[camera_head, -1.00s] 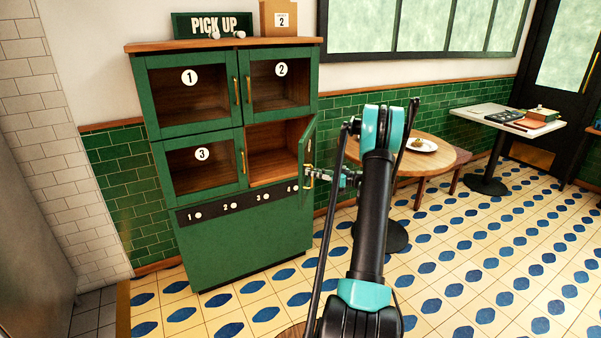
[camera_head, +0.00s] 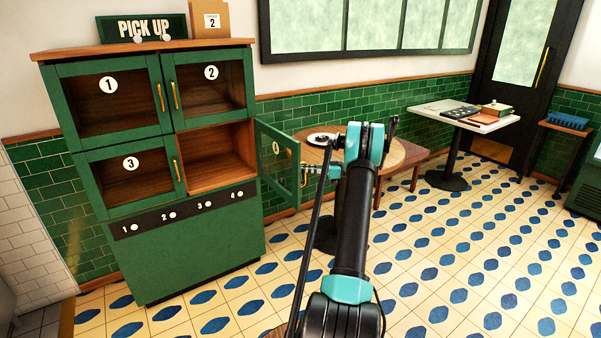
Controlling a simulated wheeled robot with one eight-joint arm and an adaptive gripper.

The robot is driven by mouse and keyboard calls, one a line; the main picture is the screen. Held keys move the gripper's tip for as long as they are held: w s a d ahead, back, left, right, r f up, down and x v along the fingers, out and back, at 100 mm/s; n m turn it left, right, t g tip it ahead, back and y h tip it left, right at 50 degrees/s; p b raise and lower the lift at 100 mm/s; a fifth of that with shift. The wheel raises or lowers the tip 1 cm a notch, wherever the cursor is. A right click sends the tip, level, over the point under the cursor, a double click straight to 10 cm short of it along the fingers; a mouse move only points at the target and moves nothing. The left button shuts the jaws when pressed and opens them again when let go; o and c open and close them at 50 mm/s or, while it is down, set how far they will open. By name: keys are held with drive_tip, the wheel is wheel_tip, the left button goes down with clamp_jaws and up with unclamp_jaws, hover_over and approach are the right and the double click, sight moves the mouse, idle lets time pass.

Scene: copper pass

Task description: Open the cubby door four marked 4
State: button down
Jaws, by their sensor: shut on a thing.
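The green pick-up cabinet (camera_head: 190,235) stands at the left, with glazed doors marked 1, 2 and 3 shut. The lower right cubby (camera_head: 215,155) is open and looks empty inside. Its green-framed glass door (camera_head: 283,165) is swung wide out to the right, hinged on the cabinet's right side. A pale round label shows on its glass, but I cannot read the number from this angle. My gripper (camera_head: 308,172) is at the door's brass handle (camera_head: 304,175) and is shut on it. The arm hides part of the gripper.
A round wooden table (camera_head: 390,155) with a plate (camera_head: 322,139) stands just behind the open door. A white-topped table (camera_head: 490,125) and a bench (camera_head: 400,165) are farther right. The tiled floor (camera_head: 480,270) at the front right is clear.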

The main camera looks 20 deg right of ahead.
drive_tip(key=shift+d+g, duration=0.3)
drive_tip(key=shift+d, duration=0.45)
drive_tip(key=c, duration=1.9)
unclamp_jaws()
drive_tip(key=shift+d, duration=0.1)
drive_tip(key=v, duration=1.2)
drive_tip(key=shift+w, duration=0.1)
